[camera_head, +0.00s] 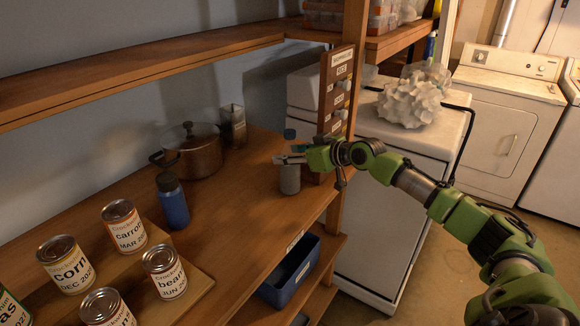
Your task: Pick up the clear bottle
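The clear bottle (290,180) looks greyish, has a blue cap, and stands upright on the wooden shelf near its right end. My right gripper (290,155) reaches in from the right at the height of the bottle's upper part. Its fingers point left and cross in front of the bottle, hiding the part below the cap. The fingers look a little apart, but I cannot tell whether they are closed on the bottle. My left gripper is not in view.
A dark blue bottle (172,203) and a lidded pot (192,152) stand to the left. Several cans, including the corn can (66,266), stand at the lower left. An upper shelf (150,69) overhangs the back.

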